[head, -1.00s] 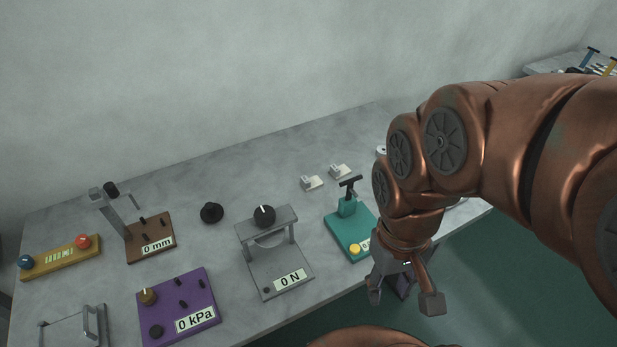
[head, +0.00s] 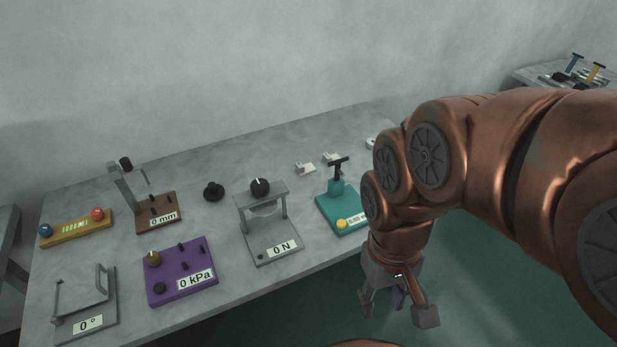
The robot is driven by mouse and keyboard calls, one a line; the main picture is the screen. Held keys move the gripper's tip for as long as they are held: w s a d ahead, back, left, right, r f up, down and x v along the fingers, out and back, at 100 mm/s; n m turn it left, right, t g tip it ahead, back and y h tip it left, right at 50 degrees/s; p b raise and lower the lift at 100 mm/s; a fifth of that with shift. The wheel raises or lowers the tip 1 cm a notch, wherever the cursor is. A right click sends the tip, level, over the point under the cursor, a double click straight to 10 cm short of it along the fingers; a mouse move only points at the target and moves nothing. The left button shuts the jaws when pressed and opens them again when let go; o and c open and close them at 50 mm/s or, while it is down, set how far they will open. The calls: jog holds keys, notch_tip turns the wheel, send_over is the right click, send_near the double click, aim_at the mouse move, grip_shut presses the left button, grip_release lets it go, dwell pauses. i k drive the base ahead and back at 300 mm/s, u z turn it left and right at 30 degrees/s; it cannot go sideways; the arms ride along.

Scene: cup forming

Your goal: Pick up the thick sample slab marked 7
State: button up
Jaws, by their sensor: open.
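Two small pale blocks lie near the back right of the grey table, a left one (head: 305,168) and a right one (head: 331,158). They are too small to read any mark, so I cannot tell whether either is the thick slab marked 7. Part of another pale piece (head: 371,143) shows farther right, mostly behind my arm. My gripper (head: 398,312) is open and empty, pointing down over the green floor in front of the table edge. It is well apart from the pale blocks. My arm hides the right end of the table.
A teal device (head: 327,208) with a black T-handle stands nearest my gripper. A grey press reading 0 N (head: 262,246), a purple 0 kPa box (head: 165,285) and a brown 0 mm gauge (head: 149,221) stand farther left. Another bench (head: 530,76) with tools is at back right.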

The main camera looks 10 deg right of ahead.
aim_at(302, 170)
jog(key=u, duration=1.15)
jog(key=i, duration=0.45)
jog(key=z, duration=0.15)
